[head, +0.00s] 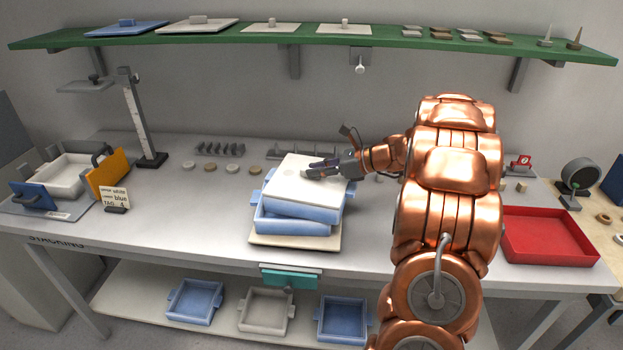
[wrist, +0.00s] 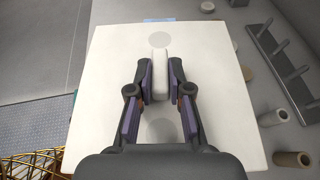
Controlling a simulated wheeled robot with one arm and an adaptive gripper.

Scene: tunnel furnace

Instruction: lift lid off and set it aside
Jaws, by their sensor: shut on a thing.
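The white square lid (head: 297,172) lies over a stack of blue trays (head: 293,215) in the middle of the bench in the head view. In the wrist view the lid (wrist: 100,95) fills most of the picture, with its pale upright knob (wrist: 160,75) near the centre. My gripper (head: 318,169) reaches in from the right above the lid. In the wrist view my gripper (wrist: 161,82) has its fingers closed on both sides of the knob. The lid looks slightly tilted over the top tray, and I cannot tell whether it touches it.
A pale board (head: 290,242) lies under the stack. A red tray (head: 548,238) stands to the right, and a grey stand (head: 140,120) to the back left. A green shelf (head: 380,42) with other lids hangs above. The bench between the tag card and the stack is clear.

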